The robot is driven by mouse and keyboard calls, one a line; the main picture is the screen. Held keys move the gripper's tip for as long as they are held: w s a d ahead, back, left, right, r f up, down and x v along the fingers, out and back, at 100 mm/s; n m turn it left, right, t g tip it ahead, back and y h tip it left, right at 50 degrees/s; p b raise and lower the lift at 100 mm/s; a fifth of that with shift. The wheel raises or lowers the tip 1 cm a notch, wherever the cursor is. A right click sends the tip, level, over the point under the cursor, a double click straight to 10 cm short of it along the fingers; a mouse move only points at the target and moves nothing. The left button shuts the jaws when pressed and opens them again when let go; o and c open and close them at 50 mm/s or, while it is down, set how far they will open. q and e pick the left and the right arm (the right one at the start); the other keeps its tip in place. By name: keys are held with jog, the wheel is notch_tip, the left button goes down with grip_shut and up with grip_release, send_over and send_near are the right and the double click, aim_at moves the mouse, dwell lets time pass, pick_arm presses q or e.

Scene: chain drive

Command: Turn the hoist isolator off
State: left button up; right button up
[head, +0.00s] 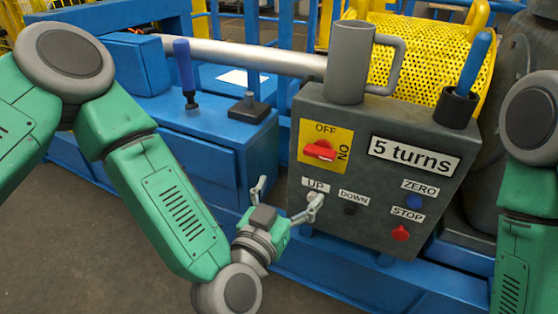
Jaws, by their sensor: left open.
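The hoist isolator is a red rotary handle (320,150) on a yellow plate (342,136) at the upper left of the dark grey control box (390,135). OFF is printed above the handle and ON, turned sideways, to its right. The handle lies roughly crosswise, towards the ON side. My left gripper (287,196) is open and empty, below and left of the isolator and apart from it. Its right fingertip overlaps the area just under the UP label; I cannot tell whether it touches the box. My right gripper is out of view; only my right arm shows at the right edge.
The box also has a DOWN button (350,209), a blue ZERO button (414,202), a red STOP button (400,233) and a "5 turns" sign (414,155). A grey mug (348,62) and a cup with a blue-handled tool (474,65) stand on top. A blue cabinet (205,150) is at left.

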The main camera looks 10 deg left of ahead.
aim_at(315, 155)
pick_arm(q)
jog(key=x, duration=0.2)
jog(key=d+b+x, duration=0.1)
jog(key=x, duration=0.2)
jog(key=b+x, duration=0.1)
jog(key=x, duration=0.1)
jog(key=shift+w+d, duration=0.1)
jog(key=shift+d, duration=0.35)
jog(key=w, duration=0.3)
jog(key=w+b, duration=0.1)
jog(key=shift+w+a, duration=0.15)
jog(key=shift+a, duration=0.25)
jog(key=w+d, duration=0.1)
jog(key=d, duration=0.1)
jog(key=shift+w+d+r+b, duration=0.1)
jog(key=shift+w+d+b, duration=0.15)
jog(key=shift+w+b, duration=0.1)
jog(key=shift+w+d, duration=0.15)
jog(key=shift+d, duration=0.25)
jog(key=shift+a, duration=0.95)
jog(key=c, duration=1.2)
jog(key=shift+o, duration=0.2)
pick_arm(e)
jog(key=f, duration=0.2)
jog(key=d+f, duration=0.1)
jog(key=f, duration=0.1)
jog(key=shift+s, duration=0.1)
